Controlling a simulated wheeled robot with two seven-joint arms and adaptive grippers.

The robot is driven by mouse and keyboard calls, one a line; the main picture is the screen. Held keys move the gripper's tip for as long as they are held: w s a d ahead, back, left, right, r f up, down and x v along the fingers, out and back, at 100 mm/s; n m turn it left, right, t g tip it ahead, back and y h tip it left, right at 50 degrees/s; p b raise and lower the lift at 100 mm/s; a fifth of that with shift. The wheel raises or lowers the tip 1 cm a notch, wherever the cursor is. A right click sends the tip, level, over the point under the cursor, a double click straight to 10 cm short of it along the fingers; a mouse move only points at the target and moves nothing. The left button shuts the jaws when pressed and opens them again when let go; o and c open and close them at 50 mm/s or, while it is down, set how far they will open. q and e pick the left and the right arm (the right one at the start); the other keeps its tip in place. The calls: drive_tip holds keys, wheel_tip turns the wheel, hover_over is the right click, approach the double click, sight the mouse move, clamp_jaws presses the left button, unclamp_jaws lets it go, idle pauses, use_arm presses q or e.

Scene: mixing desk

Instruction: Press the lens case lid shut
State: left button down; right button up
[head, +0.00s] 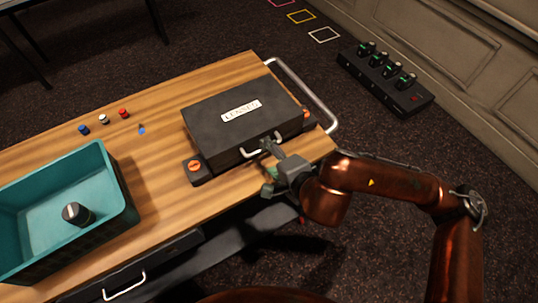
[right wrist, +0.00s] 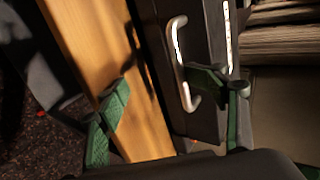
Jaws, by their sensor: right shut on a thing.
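The dark lens case (head: 215,125) sits on the wooden desk with its lid (head: 205,110) lying down over it. The lid bears a white label. I cannot tell whether the lid is fully shut. A pale metal handle (head: 251,153) is on the front side; it also shows in the right wrist view (right wrist: 179,50). My right gripper (head: 268,158) is at this handle, shut on it. In the right wrist view its green fingers (right wrist: 163,88) look apart, one touching or overlapping the handle. My left gripper is out of view.
Blocks with orange marks (head: 194,166) flank the case front. A teal bin (head: 122,190) holding a black knob (head: 77,214) stands at left. Small blue, white and red pieces (head: 123,113) lie behind it. A metal rail (head: 308,92) runs along the desk's right end.

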drive_tip(key=shift+s+d+f, duration=0.15)
drive_tip(key=shift+f, duration=0.45)
drive_tip(key=shift+c, duration=0.3)
drive_tip(key=v, duration=0.5)
drive_tip(key=r+v, duration=0.1)
drive_tip(key=v, duration=0.2)
drive_tip(key=shift+w+a, duration=0.2)
drive_tip(key=shift+w, duration=0.1)
drive_tip(key=c, duration=0.4)
